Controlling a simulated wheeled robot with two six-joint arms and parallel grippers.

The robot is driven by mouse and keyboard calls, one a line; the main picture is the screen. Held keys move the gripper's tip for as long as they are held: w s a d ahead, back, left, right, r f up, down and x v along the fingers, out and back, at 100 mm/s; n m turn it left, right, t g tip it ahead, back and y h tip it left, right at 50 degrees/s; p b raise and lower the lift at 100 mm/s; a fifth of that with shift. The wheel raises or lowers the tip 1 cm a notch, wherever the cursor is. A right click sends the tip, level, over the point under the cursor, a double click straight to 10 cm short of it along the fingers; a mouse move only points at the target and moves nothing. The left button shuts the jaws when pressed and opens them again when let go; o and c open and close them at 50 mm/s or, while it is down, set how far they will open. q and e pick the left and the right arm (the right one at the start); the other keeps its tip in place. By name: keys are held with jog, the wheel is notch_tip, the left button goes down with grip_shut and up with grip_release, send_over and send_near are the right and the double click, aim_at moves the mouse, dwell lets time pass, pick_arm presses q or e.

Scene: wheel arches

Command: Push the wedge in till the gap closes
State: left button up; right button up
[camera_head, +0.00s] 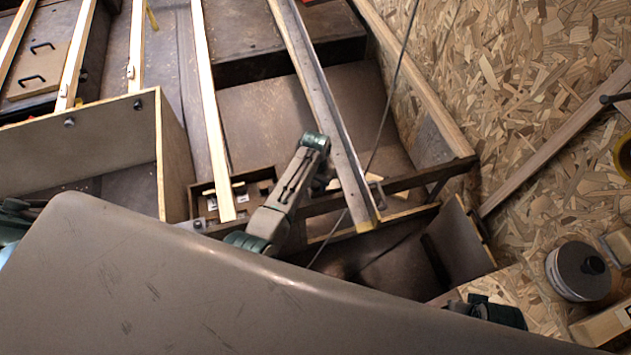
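My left arm reaches up in the middle of the view, and its gripper (325,184) is mostly hidden behind the arm's own link, beside a long grey-edged beam (325,95). I cannot see whether its fingers are open or shut. A small pale wooden piece (374,178) shows just right of the beam at the dark cross rail (405,182); I cannot tell whether it is the wedge. The gap cannot be made out. My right gripper is not visible.
An open tray (262,176) with small pale pieces lies left of my arm. A large box (88,145) stands at the left. Pale slats (207,95) run up the view. A thin cable (388,110) crosses near the beam. A round dark-topped canister (580,271) stands at the right.

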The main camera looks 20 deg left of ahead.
pick_arm(q)
grip_shut()
jog(key=shift+w+d+r, duration=0.1)
jog(key=shift+w+d, duration=0.65)
jog(key=shift+d, duration=0.4)
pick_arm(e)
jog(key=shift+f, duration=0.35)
pick_arm(q)
jog(key=shift+o, duration=1.5)
grip_release()
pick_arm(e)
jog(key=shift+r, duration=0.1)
pick_arm(q)
jog(key=shift+r, duration=0.25)
notch_tip(320, 180, up, 10)
jog(key=p, duration=0.2)
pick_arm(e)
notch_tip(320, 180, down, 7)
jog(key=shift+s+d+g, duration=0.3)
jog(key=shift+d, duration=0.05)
